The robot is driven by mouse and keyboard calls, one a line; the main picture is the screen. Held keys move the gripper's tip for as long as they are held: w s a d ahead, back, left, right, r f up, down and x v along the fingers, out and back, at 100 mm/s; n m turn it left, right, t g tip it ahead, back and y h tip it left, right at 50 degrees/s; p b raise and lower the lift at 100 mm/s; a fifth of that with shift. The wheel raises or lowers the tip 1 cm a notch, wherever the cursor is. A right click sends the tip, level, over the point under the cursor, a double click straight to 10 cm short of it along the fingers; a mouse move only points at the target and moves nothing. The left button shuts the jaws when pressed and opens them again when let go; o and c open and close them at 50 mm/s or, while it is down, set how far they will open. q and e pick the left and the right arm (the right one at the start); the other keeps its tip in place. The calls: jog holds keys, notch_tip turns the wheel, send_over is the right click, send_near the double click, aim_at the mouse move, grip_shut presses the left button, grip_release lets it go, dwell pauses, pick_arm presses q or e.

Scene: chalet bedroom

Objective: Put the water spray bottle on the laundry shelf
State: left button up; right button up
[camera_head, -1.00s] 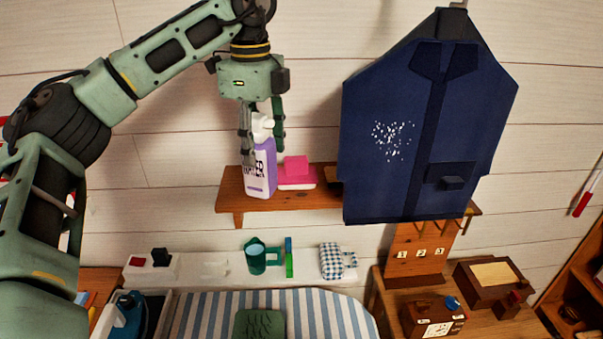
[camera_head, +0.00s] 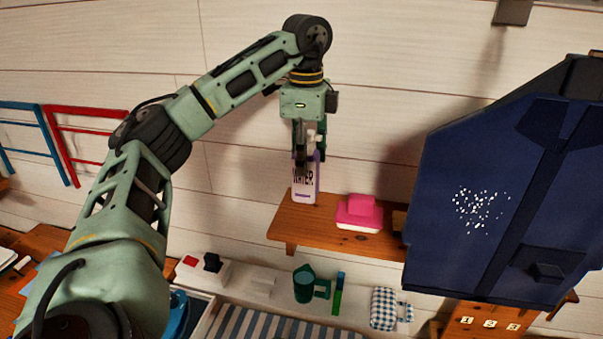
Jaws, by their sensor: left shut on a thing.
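The water spray bottle (camera_head: 304,186) is white and lilac with "WATER" lettering. It stands upright at the left end of the wooden laundry shelf (camera_head: 325,224) on the wall, its base at the shelf surface. Whether it bears fully on the shelf I cannot tell. My left gripper (camera_head: 308,158) points down from above and is shut on the bottle's upper part, hiding most of its spray head. My right gripper is not in view.
A pink block-like item (camera_head: 359,212) sits on the shelf right of the bottle. A dark blue garment (camera_head: 500,200) hangs at the right, before the shelf's right part.

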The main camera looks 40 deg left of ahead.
pick_arm(q)
jog(key=shift+w+a+f, duration=0.45)
jog(key=shift+a+f, duration=0.35)
jog(key=shift+a, duration=0.05)
jog(key=shift+s+f, duration=0.15)
jog(key=shift+f, duration=0.6)
jog(key=shift+a+f, duration=0.1)
jog(key=shift+f, duration=1.25)
jog(key=o, duration=1.5)
jog(key=shift+c, duration=0.2)
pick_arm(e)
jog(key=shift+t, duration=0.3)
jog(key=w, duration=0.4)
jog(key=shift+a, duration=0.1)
